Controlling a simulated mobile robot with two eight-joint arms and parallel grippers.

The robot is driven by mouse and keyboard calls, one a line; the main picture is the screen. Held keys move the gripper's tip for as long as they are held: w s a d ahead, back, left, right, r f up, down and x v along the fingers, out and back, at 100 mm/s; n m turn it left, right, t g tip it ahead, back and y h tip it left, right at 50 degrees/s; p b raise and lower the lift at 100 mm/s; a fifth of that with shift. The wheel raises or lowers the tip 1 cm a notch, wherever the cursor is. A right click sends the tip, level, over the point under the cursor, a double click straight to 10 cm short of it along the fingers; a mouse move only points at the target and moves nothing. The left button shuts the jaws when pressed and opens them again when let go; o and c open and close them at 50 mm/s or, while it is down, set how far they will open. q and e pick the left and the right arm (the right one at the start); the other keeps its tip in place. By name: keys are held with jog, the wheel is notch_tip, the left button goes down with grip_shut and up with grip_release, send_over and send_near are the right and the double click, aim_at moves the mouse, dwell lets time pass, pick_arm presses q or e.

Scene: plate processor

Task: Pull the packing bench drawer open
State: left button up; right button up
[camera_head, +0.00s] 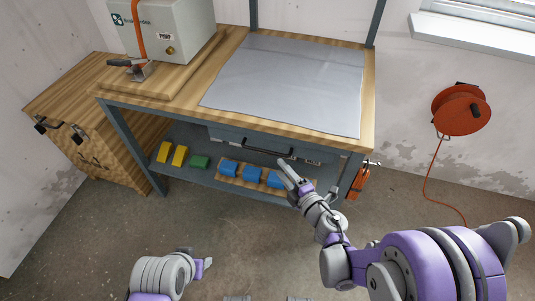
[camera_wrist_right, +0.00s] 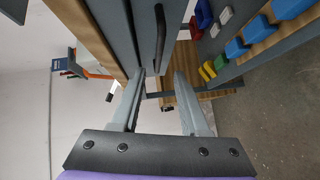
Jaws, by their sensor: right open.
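The packing bench drawer (camera_head: 230,136) is a grey front under the wooden bench top and looks closed. Its dark bar handle (camera_head: 268,148) runs along the front; in the right wrist view the handle (camera_wrist_right: 160,38) ends between the fingertips in the picture. My right gripper (camera_head: 284,168) is just below and in front of the handle's right part. The right wrist view shows this gripper (camera_wrist_right: 160,72) open, its fingers apart with nothing held. Whether the bar is truly between the fingers in depth I cannot tell. My left gripper (camera_head: 208,264) is low, away from the bench, its opening unclear.
A grey mat (camera_head: 290,80) covers the bench top (camera_head: 225,50). Below, a shelf holds yellow, green and blue bins (camera_head: 252,174). Floor in front is clear.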

aim_at(267, 151)
jog(key=x, duration=1)
jog(key=shift+r+b, duration=0.15)
jog(key=shift+b, duration=0.2)
jog(key=shift+d, duration=0.1)
grip_shut()
dwell(0.7)
